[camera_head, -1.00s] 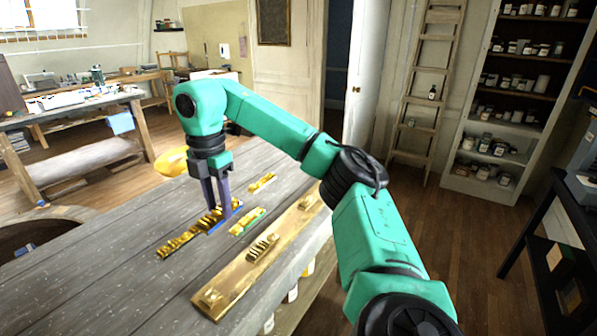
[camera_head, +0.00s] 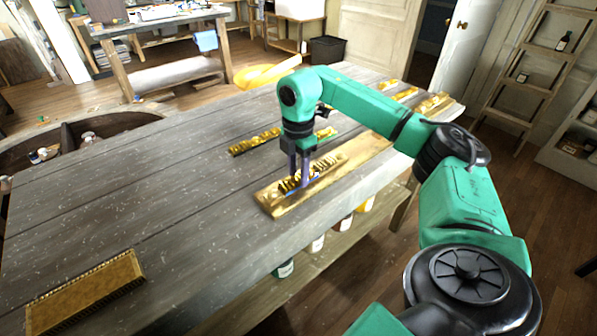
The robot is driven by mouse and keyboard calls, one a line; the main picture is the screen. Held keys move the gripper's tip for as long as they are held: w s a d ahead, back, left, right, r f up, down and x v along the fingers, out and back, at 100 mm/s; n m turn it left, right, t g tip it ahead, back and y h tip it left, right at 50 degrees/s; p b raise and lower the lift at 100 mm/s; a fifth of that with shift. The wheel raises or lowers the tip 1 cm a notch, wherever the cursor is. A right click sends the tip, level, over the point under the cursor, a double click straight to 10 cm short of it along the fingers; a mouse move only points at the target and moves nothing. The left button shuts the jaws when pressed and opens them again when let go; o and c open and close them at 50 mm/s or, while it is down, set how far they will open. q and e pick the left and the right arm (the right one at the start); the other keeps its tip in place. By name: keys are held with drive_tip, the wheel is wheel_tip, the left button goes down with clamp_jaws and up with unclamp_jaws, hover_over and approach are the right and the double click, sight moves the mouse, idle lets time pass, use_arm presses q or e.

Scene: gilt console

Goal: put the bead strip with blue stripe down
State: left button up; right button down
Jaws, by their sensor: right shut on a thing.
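My right gripper (camera_head: 300,184) is shut on the gold bead strip with blue stripe (camera_head: 319,173). The fingers point down and partly hide the strip. It is over the near part of the long gilt board (camera_head: 270,201), at or just above its surface; I cannot tell whether it touches. Dark-shadowed beads show on both sides of the fingers, and I cannot tell strip from board carving everywhere. My left gripper is not in view.
A gold strip (camera_head: 250,145) and one with green edge (camera_head: 326,133) lie behind the board. Smaller gold pieces (camera_head: 388,85) lie farther back. A gold block (camera_head: 85,291) lies at the front left. The grey tabletop (camera_head: 150,190) between is clear.

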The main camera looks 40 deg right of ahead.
sight(298, 176)
drive_tip(key=shift+w+f, duration=0.1)
drive_tip(key=shift+f, duration=0.1)
drive_tip(key=shift+c, duration=2.2)
unclamp_jaws()
drive_tip(key=shift+r, duration=0.15)
wheel_tip(298, 176, up, 12)
drive_tip(key=p, duration=0.2)
